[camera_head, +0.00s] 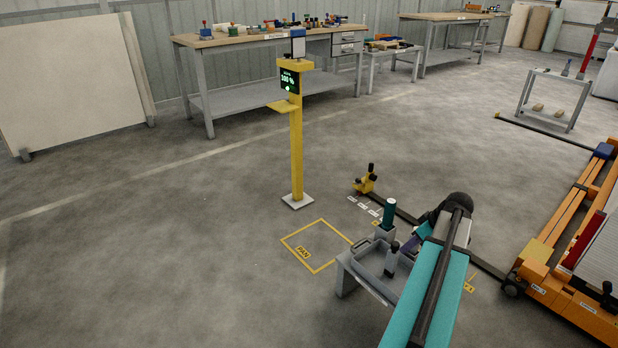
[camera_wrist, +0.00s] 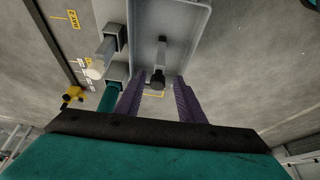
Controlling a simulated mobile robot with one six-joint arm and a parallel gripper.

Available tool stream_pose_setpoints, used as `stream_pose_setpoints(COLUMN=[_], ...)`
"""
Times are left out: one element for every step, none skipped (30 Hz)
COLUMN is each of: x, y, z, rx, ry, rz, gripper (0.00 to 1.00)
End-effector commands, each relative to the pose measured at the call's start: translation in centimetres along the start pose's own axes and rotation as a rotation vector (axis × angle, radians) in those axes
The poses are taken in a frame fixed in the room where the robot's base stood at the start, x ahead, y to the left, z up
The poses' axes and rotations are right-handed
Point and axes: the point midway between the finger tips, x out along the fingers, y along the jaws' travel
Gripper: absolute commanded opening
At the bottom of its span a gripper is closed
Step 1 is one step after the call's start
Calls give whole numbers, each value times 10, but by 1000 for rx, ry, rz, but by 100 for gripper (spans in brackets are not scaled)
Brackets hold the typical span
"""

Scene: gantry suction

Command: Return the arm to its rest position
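My arm's teal and black links (camera_head: 430,290) reach over a small grey stand at the lower right of the head view. My gripper (camera_wrist: 158,84) shows in the wrist view as two purple fingers set well apart, with nothing visibly clamped between them. A grey tool with a black knob (camera_wrist: 157,77) shows in the gap, seemingly beyond the fingers in the grey tray (camera_wrist: 196,40). The same tray (camera_head: 366,262) and black-topped tool (camera_head: 391,260) appear in the head view. In the head view the gripper is mostly hidden by the arm.
A green cylinder (camera_head: 389,214) stands on a grey block beside the tray. A yellow post with a screen (camera_head: 296,140) stands behind a yellow floor square (camera_head: 318,268). An orange rail machine (camera_head: 560,240) is at the right. Floor at the left is clear; workbenches (camera_head: 250,40) line the back.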

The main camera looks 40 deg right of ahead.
Motion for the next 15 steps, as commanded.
stream_pose_setpoints(x=[0, 0, 0, 0, -1, -1, 0, 0, 2, 4, 7, 11, 14, 18, 23], y=[0, -1, -2, -3, -4, -7, -9, -13, -18, -23, -28, -36, -43, -50, -60], z=[-1, -2, -4, -6, -9, -14, -19, -24, -31, -37, -42, -51, -57, -64, -72], rx=[-1, -2, -5, -8, -13, -20, -26, -32, -43, -52, -61, -75, -85, -96, -111], ry=[0, 0, 0, 0, 0, 0, 0, -1, -2, -3, -5, -8, -10, -13, -17], rz=[0, -1, -2, -4, -6, -10, -13, -18, -27, -35, -44, -58, -69, -81, -97], gripper=[35, 35, 35, 35, 35, 35, 35, 35, 35, 35, 35, 35, 35, 35, 35])
